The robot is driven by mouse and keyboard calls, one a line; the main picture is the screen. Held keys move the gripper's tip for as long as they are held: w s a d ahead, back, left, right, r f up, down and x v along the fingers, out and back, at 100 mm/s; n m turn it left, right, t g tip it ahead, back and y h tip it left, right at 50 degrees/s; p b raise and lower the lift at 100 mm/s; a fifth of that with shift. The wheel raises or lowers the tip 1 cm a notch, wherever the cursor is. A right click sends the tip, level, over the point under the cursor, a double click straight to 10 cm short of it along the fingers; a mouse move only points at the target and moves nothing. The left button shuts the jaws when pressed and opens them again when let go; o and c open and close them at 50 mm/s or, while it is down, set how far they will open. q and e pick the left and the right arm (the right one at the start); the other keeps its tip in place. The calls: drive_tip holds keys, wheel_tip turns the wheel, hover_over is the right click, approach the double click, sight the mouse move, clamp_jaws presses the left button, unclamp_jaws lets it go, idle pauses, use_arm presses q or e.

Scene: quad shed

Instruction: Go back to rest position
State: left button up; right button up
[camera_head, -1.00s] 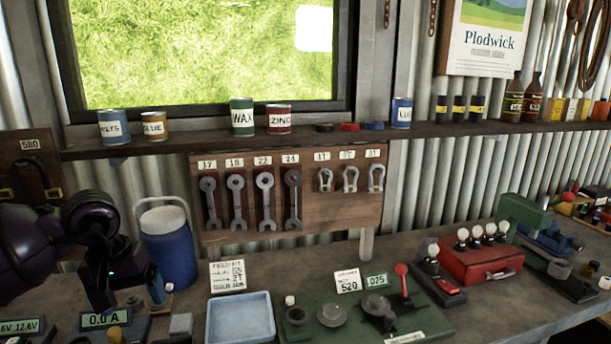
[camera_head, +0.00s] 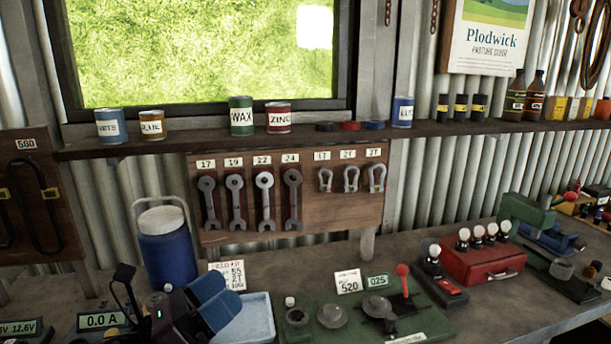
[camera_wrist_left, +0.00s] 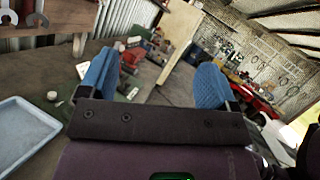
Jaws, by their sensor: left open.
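My left gripper (camera_head: 230,288) is low at the left of the head view, with its two blue fingers pointing up and right. It is open, with nothing between the fingers, and lies in front of the left part of the pale blue tray (camera_head: 248,318). In the left wrist view the fingers of my left gripper (camera_wrist_left: 152,80) stand wide apart, with the tray (camera_wrist_left: 28,135) to the left. My right gripper is not in view.
A meter (camera_head: 103,321) reading 0.0 A stands left of my gripper. A blue jug (camera_head: 168,255) stands behind it. A green board (camera_head: 350,318) and a red box (camera_head: 480,262) lie along the workbench to the right. Spanners hang on a wooden board (camera_head: 335,215).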

use_arm(q)
drive_tip(key=s+a+f+n+t+y, duration=0.1)
drive_tip(key=a+f+n+y, duration=0.4)
drive_tip(key=n, duration=0.5)
drive_tip(key=s+a+f+n+y, duration=0.2)
drive_tip(key=a+f+n+y, duration=0.2)
drive_tip(key=n+y, duration=0.55)
drive_tip(key=s+a+f+n+t+y, duration=0.1)
drive_tip(key=a+f+n+y, duration=0.35)
drive_tip(key=n, duration=0.75)
drive_tip(key=s+a+f+n+g, duration=0.1)
drive_tip(key=s+f+n+g, duration=0.45)
drive_tip(key=s, duration=0.35)
drive_tip(key=s+f+n+g, duration=0.5)
drive_tip(key=s+f+g, duration=0.15)
drive_tip(key=s, duration=0.25)
drive_tip(key=w+f+t+b, duration=0.3)
drive_tip(key=f+t+b, duration=0.1)
drive_tip(key=f, duration=0.7)
drive_tip(key=w+f+t+h+b, duration=0.1)
drive_tip(key=w+f+t+b, duration=0.2)
drive_tip(key=f+b, duration=0.3)
drive_tip(key=shift+f+t, duration=0.4)
drive_tip(key=shift+f, duration=2.2)
drive_tip(key=shift+a, duration=0.1)
